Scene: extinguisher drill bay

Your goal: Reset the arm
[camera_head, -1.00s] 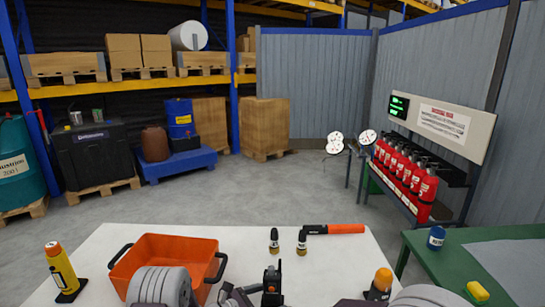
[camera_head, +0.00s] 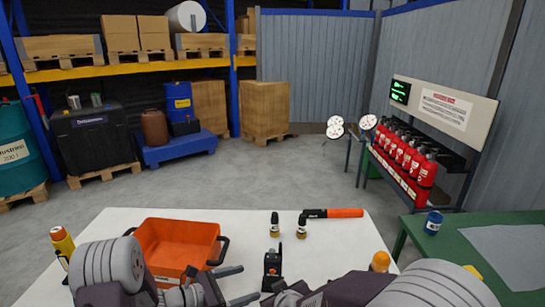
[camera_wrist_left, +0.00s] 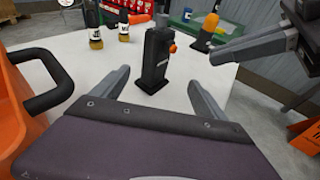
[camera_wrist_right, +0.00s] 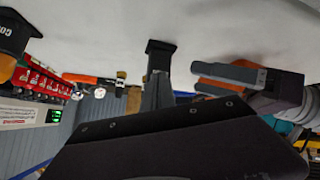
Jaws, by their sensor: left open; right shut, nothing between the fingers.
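My left gripper (camera_head: 240,286) is open beside a small black upright device (camera_head: 272,264) on the white table (camera_head: 345,245). In the left wrist view the device (camera_wrist_left: 156,58) stands beyond the open fingers (camera_wrist_left: 155,88), untouched as far as I can see. My right gripper (camera_head: 283,298) is low in the head view, just in front of the device. In the right wrist view its fingers (camera_wrist_right: 157,92) are together and empty. They overlap the foot of a black object there, and I cannot tell whether they touch it. My left gripper's fingers (camera_wrist_right: 228,78) also show there.
An orange tray (camera_head: 178,248) with black handles is at the left. A green table (camera_head: 460,250) stands right.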

